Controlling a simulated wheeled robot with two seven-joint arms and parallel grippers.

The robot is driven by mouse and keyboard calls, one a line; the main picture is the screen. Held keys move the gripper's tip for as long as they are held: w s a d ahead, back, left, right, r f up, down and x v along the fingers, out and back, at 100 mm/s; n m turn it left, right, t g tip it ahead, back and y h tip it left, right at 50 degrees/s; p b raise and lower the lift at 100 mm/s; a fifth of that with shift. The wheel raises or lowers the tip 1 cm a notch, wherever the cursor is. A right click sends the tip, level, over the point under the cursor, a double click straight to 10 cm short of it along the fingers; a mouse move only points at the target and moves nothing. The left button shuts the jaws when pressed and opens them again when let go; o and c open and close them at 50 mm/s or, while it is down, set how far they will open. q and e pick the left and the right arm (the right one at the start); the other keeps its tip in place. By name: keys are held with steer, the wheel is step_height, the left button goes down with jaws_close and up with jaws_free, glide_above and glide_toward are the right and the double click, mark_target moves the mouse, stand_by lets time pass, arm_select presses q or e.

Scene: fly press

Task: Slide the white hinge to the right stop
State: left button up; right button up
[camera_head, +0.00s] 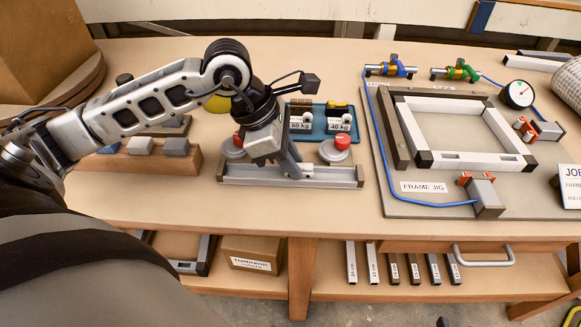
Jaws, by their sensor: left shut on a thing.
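My left gripper (290,170) comes in from the left and reaches down to a long pale grey rail (330,175) near the front of the bench. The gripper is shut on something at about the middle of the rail. I cannot make out the white hinge separately; the gripper covers that spot. Room shows along the rail between the gripper and the right end block. My right gripper is not in view.
Behind the rail are a red-topped weight (336,150) and a blue tray (322,130) with weights marked 60 kg and 40 kg. A wooden block (135,160) stands at the left. The frame jig (400,195) with a white frame lies at the right.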

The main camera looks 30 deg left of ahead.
mark_target(310, 165)
arm_select(q)
steer(key=shift+w+d, duration=0.25)
steer(key=shift+d, duration=0.1)
steer(key=shift+d, duration=0.1)
steer(key=shift+w+d, duration=0.65)
steer(key=shift+d, duration=0.3)
steer(key=shift+w+d, duration=0.3)
steer(key=shift+d, duration=0.2)
steer(key=shift+w+d, duration=0.3)
steer(key=shift+d, duration=0.2)
